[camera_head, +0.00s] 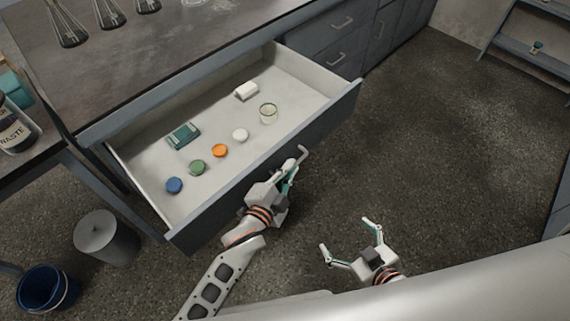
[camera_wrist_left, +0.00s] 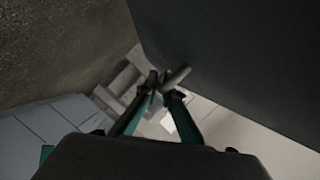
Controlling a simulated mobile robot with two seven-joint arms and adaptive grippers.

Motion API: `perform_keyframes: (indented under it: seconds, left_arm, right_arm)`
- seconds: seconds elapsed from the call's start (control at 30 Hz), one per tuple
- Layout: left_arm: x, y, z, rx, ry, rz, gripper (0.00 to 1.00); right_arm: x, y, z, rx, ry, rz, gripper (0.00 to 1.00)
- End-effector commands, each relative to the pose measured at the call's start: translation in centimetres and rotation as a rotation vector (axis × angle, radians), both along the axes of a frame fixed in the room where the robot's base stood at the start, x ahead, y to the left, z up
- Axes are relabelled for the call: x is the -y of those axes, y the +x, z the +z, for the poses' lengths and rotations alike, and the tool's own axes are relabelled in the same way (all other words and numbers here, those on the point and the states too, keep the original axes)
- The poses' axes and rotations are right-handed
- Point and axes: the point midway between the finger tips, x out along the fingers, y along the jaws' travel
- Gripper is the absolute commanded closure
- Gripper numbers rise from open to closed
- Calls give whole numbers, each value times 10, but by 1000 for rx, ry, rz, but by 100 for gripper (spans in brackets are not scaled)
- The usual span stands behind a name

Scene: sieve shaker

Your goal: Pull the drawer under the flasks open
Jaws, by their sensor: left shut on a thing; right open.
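The drawer (camera_head: 262,160) is open and stands well out from the bench (camera_head: 130,62), its inside in plain view. Flasks (camera_head: 68,32) stand on the bench top above it at the upper left. My left gripper (camera_head: 289,172) is at the outside of the drawer front, shut on the drawer handle (camera_head: 302,153). In the left wrist view the fingers (camera_wrist_left: 155,95) close around the handle bar (camera_wrist_left: 177,77), next to the dark drawer front (camera_wrist_left: 240,50). My right gripper (camera_head: 348,242) is open and empty above the floor, right of the drawer.
In the drawer lie several coloured caps (camera_head: 219,151), a green box (camera_head: 183,135), a white block (camera_head: 246,91) and a glass beaker (camera_head: 268,113). A grey bin (camera_head: 107,240) and a blue bucket (camera_head: 47,290) stand at lower left. The floor to the right is clear.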

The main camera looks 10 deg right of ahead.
Motion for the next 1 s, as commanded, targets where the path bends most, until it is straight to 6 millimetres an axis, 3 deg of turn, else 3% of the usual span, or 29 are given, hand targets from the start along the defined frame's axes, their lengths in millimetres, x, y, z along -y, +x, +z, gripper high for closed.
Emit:
perform_keyframes:
  seconds: [0.4, 0.43, 0.47, 0.8, 1.0]
  left_arm:
    - [1, -2, -1, -1, 1, 0, 100]
    - [1, -2, -1, -1, 1, 0, 88]
    - [1, -2, -1, -1, 1, 0, 86]
    - [0, -3, 0, 0, 0, 1, 86]
    - [-12, -19, 3, -1, 2, 0, 86]
  right_arm:
    - [-1, 0, 0, 0, 1, 2, 13]
    - [-1, 0, 0, 0, 1, 2, 13]
    - [-1, 0, 0, 0, 1, 2, 13]
    - [-1, 0, -1, -1, -1, 6, 13]
    - [-1, 0, 0, -1, 0, 4, 13]
